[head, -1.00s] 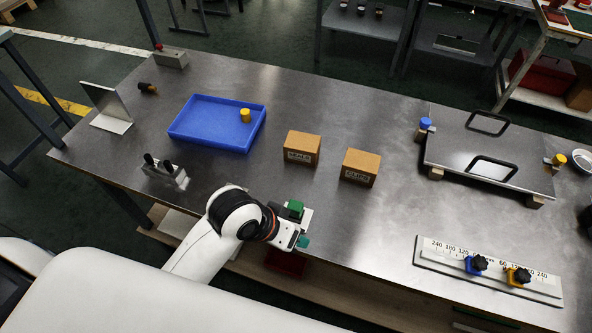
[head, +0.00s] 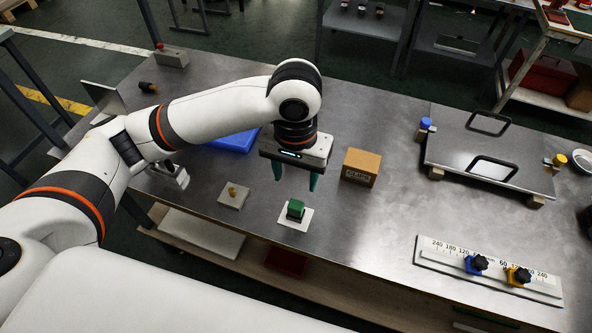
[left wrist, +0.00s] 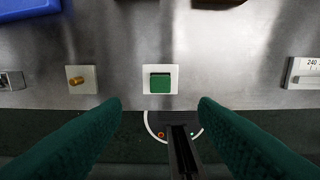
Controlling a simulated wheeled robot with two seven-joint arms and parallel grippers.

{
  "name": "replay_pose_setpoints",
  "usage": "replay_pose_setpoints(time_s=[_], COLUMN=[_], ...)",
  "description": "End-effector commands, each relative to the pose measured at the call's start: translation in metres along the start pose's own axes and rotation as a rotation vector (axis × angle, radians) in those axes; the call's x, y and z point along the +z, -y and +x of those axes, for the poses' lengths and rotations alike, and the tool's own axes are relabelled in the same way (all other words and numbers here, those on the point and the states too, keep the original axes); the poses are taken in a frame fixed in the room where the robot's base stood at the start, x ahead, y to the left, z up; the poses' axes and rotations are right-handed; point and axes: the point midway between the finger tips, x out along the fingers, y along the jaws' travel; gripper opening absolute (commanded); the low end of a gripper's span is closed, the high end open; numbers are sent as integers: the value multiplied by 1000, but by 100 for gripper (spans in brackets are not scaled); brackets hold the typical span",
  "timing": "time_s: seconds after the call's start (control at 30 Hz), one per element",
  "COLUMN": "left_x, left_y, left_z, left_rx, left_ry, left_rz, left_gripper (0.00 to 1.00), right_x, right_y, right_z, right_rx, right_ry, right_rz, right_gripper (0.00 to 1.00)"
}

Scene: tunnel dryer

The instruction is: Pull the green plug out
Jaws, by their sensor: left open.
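The green plug (head: 295,208) sits in a white square plate on the table near its front edge. In the left wrist view the green plug (left wrist: 160,83) is a green block at the centre of its white plate (left wrist: 149,71). My left gripper (head: 296,185) points down above and behind the plug, open and empty, with its green fingers apart. In the left wrist view the fingers (left wrist: 160,108) lie either side of the plug's line, and the plug is clear of them. My right gripper is not in view.
Left of the plug is a pale plate with a brass knob (head: 232,191). A cardboard box (head: 361,167) stands right of my gripper. A blue tray (head: 236,143) is partly behind my arm. A scale with knobs (head: 432,256) lies at the right. The table between is clear.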

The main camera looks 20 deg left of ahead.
Motion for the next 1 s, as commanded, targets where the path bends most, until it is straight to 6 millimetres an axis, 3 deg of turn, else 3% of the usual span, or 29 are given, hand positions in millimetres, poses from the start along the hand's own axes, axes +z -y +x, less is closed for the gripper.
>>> replay_pose_setpoints(time_s=[0.17,0.6,0.8,1.0], left_x=[0,0,0,0], left_y=[-1,0,0,0], left_z=[19,98,115,119], left_rx=[2,1,-1,0], left_ry=[-4,-1,1,2], left_rz=[-3,1,1,1], left_gripper=[55,55,55,55], right_x=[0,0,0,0], right_y=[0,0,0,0], right_z=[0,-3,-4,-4], right_rx=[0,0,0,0], right_ry=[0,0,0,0], right_rz=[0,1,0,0], right_gripper=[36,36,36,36])
